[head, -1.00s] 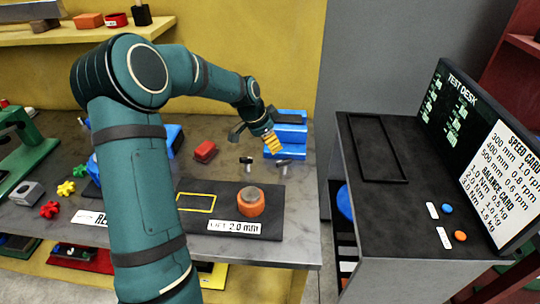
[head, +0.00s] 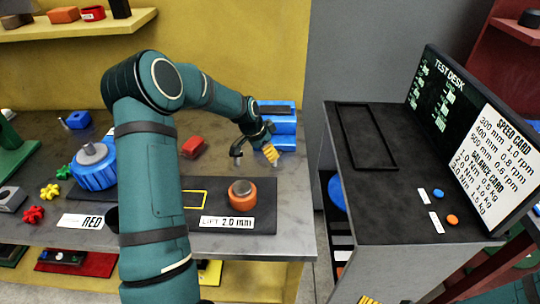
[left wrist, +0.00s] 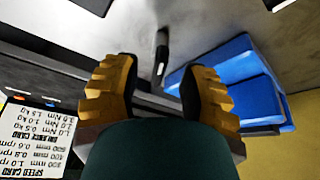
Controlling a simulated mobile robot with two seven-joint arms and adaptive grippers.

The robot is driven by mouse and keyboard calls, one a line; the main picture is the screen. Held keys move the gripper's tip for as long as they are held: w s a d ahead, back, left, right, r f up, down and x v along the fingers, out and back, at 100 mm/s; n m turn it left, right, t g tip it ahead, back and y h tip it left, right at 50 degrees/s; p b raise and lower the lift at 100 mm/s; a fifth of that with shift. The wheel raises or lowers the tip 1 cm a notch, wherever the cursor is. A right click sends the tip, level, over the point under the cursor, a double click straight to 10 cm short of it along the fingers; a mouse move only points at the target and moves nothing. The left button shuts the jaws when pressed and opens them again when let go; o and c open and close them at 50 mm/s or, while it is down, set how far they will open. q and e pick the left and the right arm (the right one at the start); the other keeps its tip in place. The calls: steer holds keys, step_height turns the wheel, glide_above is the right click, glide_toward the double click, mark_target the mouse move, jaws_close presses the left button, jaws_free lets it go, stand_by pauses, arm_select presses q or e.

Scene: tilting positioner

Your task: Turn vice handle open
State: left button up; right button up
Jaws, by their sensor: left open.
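The blue vice (head: 278,122) stands at the back right corner of the workbench and is partly hidden by my left gripper. The vice also shows in the left wrist view (left wrist: 238,75) to the right, beside a dark handle with a metal end (left wrist: 161,58). My left gripper (head: 256,154) is in front of the vice at its left side. In the left wrist view its yellow ridged fingers (left wrist: 159,88) are spread apart, with the handle seen in the gap and no visible contact. Only a yellow ridged piece of my right gripper (head: 368,299) shows at the bottom edge.
An orange round part (head: 242,192) sits on a dark mat near the bench's front edge. A red block (head: 193,147) and a blue cylindrical part (head: 93,168) lie further left. The test desk (head: 420,200) stands to the right, across a gap.

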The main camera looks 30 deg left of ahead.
arm_select(q)
steer(key=shift+x, duration=1.2)
steer(key=shift+c, duration=0.4)
jaws_close()
